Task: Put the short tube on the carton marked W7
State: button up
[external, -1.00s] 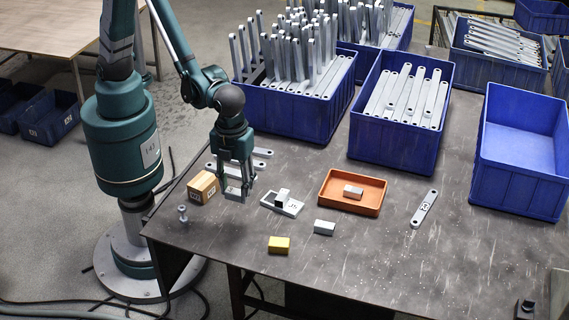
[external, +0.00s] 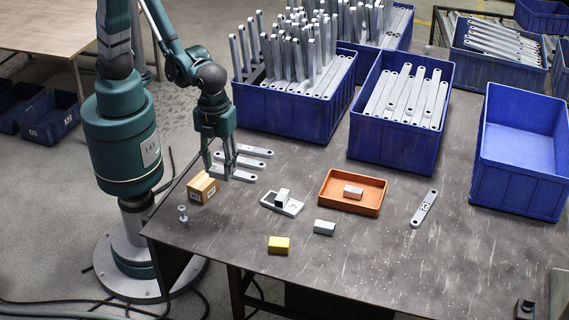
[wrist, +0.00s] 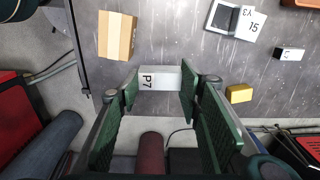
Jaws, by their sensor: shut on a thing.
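My gripper (wrist: 160,82) is shut on a short light-grey tube (wrist: 158,77) marked P7, held crosswise between its fingers in the wrist view. In the external view my gripper (external: 225,170) hangs over the left of the table, just right of and above the brown carton, and the tube is hard to make out there. The carton (external: 203,189) sits near the table's left edge, with small dark labels too small to read. It also shows in the wrist view (wrist: 117,36), apart from the tube, with a bare top.
Flat grey brackets (external: 255,151) lie behind the gripper. A small peg (external: 182,212) stands left of the carton. A grey plate with a block (external: 288,207), grey block (external: 324,228), yellow block (external: 279,245) and orange tray (external: 379,199) lie right. Blue bins (external: 300,113) stand behind.

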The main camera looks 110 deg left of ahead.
notch_tip(320, 180, up, 3)
send_over(202, 180)
jog(key=shift+w+f, duration=0.1)
jog(key=shift+f, duration=0.05)
jog(key=shift+f, duration=0.1)
dwell(0.4)
jog(key=shift+f+b, duration=0.65)
jog(key=shift+f, duration=2.2)
jog(key=shift+f+b, duration=0.65)
jog(key=shift+f, duration=1.4)
jog(key=shift+f, duration=0.2)
jog(key=o, duration=0.9)
